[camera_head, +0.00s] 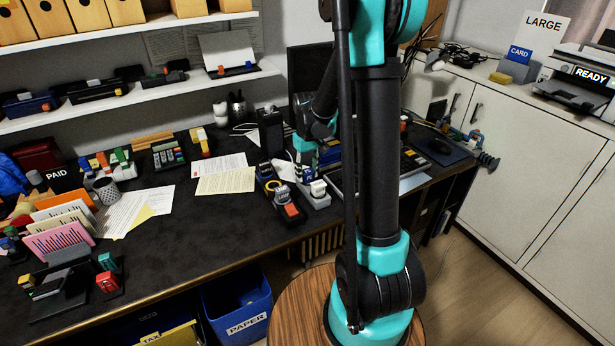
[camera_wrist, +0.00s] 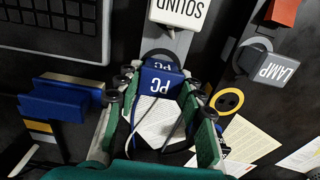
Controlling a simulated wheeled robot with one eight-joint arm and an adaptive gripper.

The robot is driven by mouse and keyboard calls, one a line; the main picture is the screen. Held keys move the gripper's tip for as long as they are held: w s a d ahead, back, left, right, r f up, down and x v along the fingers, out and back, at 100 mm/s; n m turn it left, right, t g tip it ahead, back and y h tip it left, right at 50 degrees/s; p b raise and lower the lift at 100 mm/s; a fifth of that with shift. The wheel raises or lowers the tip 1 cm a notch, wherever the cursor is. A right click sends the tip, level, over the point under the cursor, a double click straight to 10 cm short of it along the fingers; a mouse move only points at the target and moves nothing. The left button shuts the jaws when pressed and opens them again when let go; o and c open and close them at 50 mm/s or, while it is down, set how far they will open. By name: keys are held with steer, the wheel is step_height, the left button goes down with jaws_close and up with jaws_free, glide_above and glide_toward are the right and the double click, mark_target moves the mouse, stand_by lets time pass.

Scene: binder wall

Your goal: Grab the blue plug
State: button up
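The blue plug (camera_wrist: 160,84), marked PC, is at the middle of the wrist view, by a grey power strip (camera_wrist: 176,42) with a blue PC label. Its cable hangs toward my gripper's palm. My gripper (camera_wrist: 161,88) has one green finger on each side of the plug, with the tips level with its body. Whether the fingers press on it or leave a thin gap, I cannot tell. In the head view my gripper (camera_head: 305,152) is low over the desk by the power strip (camera_head: 318,201), and the plug is mostly hidden there.
A white SOUND plug (camera_wrist: 180,12) and a grey LAMP plug (camera_wrist: 268,64) are close by. A blue block (camera_wrist: 57,102) is left of my gripper. In the head view, papers (camera_head: 225,181) lie left of the strips, and a keyboard (camera_head: 345,184) is right.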

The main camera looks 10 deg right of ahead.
steer(key=c, duration=0.5)
steer(key=shift+r, duration=0.15)
